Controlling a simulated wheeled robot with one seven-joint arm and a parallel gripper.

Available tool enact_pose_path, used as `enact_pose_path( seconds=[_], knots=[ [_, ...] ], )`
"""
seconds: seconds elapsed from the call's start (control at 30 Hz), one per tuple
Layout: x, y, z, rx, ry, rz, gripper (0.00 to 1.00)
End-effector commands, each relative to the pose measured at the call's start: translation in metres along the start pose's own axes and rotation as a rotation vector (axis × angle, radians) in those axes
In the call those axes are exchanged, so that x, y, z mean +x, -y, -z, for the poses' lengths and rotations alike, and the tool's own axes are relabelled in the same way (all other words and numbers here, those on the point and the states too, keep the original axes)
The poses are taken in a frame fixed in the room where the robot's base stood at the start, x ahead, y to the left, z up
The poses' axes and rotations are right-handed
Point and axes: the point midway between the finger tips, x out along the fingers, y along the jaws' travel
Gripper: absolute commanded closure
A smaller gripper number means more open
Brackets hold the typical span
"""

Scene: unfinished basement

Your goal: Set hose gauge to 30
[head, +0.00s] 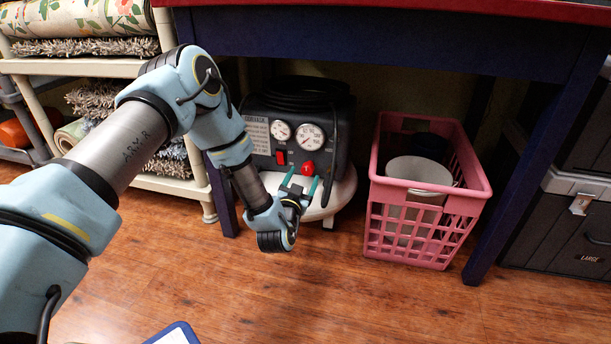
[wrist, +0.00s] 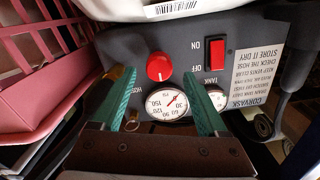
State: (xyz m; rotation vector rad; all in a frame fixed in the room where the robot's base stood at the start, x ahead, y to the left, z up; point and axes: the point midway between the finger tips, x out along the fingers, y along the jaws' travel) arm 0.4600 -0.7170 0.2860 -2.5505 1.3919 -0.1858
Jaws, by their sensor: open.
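A dark grey compressor (head: 338,150) stands under the table with its panel facing me. On the panel are a larger white hose gauge (head: 311,136), a smaller tank gauge (head: 280,131) and a red knob (head: 307,168). In the wrist view the hose gauge (wrist: 167,105) shows a thin needle slanting toward the upper right; its exact reading is too small to tell. The red knob (wrist: 160,67) is just above it. My gripper (head: 302,178) is open, its green fingers pointing at the panel. In the wrist view the fingers lie either side of the knob, apparently apart from it.
A red ON/OFF switch (wrist: 215,52) sits beside the knob. A pink crate (head: 420,225) holding a white bucket (head: 419,172) stands right of the compressor. Blue table legs (head: 540,165) flank the space. Shelves with rugs (head: 90,47) are at left.

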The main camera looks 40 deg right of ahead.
Motion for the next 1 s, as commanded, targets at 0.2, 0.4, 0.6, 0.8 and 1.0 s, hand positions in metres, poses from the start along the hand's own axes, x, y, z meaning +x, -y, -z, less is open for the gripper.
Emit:
enact_pose_path(
  seconds=[0.2, 0.4, 0.6, 0.8, 1.0],
  knots=[
    [0.033, -0.001, -0.003, -0.001, -0.001, 0.001, 0.24],
    [0.044, 0.000, -0.001, -0.001, 0.000, 0.000, 0.24],
    [0.045, 0.000, 0.000, -0.001, 0.001, -0.001, 0.24],
    [0.045, 0.000, 0.000, -0.001, 0.001, -0.001, 0.40],
    [0.044, 0.000, 0.000, -0.001, 0.001, -0.001, 0.62]
  ],
)
